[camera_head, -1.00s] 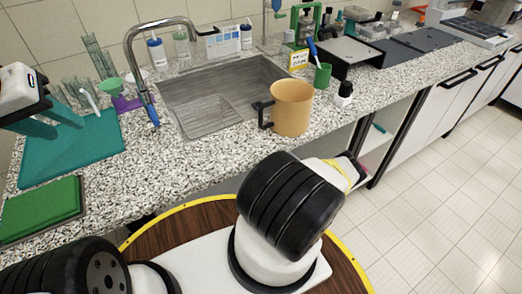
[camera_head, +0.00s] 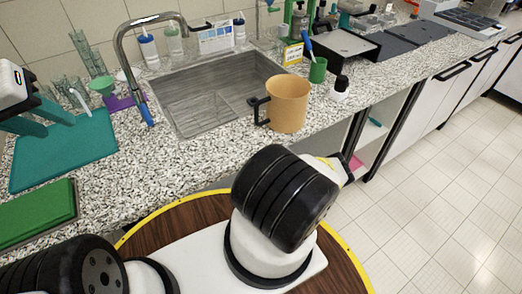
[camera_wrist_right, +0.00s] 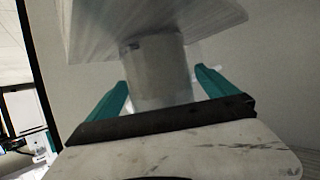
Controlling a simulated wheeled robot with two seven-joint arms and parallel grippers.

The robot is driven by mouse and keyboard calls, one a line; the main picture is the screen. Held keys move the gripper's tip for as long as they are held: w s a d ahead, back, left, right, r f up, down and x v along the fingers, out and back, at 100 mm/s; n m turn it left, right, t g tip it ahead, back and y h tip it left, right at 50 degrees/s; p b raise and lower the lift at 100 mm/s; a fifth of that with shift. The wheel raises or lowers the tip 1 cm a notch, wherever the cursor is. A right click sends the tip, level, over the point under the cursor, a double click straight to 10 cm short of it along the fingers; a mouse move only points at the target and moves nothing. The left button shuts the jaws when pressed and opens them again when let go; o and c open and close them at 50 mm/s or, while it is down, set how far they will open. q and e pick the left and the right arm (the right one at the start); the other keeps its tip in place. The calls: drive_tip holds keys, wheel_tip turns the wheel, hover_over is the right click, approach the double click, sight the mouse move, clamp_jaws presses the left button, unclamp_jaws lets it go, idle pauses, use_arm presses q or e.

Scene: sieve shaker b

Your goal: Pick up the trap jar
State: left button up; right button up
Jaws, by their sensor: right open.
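In the right wrist view a pale grey, translucent cylinder (camera_wrist_right: 158,75), which looks like the trap jar, stands between the teal fingers of my right gripper (camera_wrist_right: 161,80). The gripper is open, one finger on each side; I cannot tell whether they touch it. A wider, streaked grey body (camera_wrist_right: 155,25) sits directly above the cylinder. In the head view the right gripper and the jar are hidden; only my right arm's black wrist shows in front of the counter. My left gripper (camera_head: 62,126) is open and empty above the teal mat at the far left.
The counter holds a grey sink (camera_head: 215,95) with a tap (camera_head: 122,42), an orange mug (camera_head: 288,103), a small black-capped bottle (camera_head: 340,88) and a green cup (camera_head: 318,70). A teal mat (camera_head: 85,155) and a green pad (camera_head: 40,212) lie at left. Open shelving (camera_head: 382,140) is under the counter.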

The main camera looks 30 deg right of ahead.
drive_tip(key=c, duration=1.8)
drive_tip(key=shift+c, duration=0.8)
drive_tip(key=shift+r, duration=0.15)
